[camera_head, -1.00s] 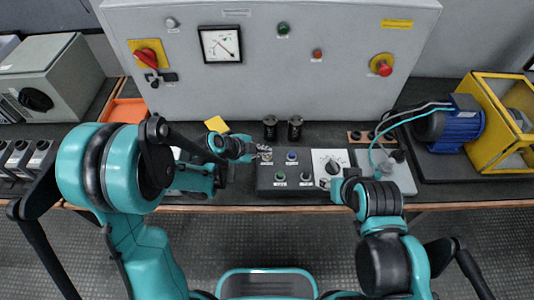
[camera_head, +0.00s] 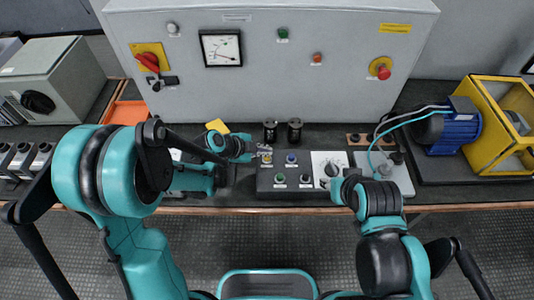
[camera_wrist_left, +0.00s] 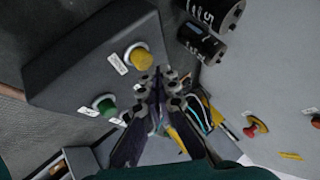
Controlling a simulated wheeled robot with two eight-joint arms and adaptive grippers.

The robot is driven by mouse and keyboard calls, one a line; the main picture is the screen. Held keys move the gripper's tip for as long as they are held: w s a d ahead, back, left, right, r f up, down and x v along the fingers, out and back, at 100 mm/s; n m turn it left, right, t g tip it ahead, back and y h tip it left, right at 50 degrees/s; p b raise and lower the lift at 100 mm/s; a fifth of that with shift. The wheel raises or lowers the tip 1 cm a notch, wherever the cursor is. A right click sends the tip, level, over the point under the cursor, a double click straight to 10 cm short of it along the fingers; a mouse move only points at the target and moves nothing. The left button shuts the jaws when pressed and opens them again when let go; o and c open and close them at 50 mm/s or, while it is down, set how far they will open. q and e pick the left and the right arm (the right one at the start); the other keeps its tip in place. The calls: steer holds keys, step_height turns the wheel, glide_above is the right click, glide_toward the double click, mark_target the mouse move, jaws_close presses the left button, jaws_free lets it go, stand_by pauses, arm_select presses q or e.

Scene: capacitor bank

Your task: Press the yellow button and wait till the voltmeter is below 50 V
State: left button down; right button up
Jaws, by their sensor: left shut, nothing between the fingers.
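The yellow button (camera_head: 266,157) is at the upper left of the black control box (camera_head: 318,190). It also shows in the left wrist view (camera_wrist_left: 141,57). My left gripper (camera_head: 263,149) is shut and empty, its tips close beside the yellow button. In the left wrist view the fingertips (camera_wrist_left: 160,82) are just below and right of the button; I cannot tell whether they touch it. The voltmeter (camera_head: 221,47) is on the grey cabinet; its scale is too small to read. My right gripper (camera_head: 336,184) is by the box's front right, its fingers unclear.
A blue motor (camera_head: 450,127) and yellow frame (camera_head: 502,120) stand at right. An orange tray (camera_head: 126,113) is at left.

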arm_select(q)
steer(key=shift+r, duration=0.3)
step_height(320, 180, up, 5)
steer(key=p, duration=0.4)
stand_by(0.4)
stand_by(0.4)
steer(key=s+a+r+n+t+y, duration=0.1)
steer(key=s+a+r+n+y, duration=0.2)
steer(key=s+a+r+n, duration=0.2)
steer(key=s+a+r+n+y, duration=0.4)
steer(key=s+a+r+n, duration=0.1)
steer(key=s+a+n, duration=0.7)
steer(key=s+n, duration=0.1)
steer(key=n, duration=0.1)
steer(key=shift+s+r+n+t, duration=0.15)
steer(key=shift+s+n+t, duration=0.15)
steer(key=shift+n+t, duration=0.1)
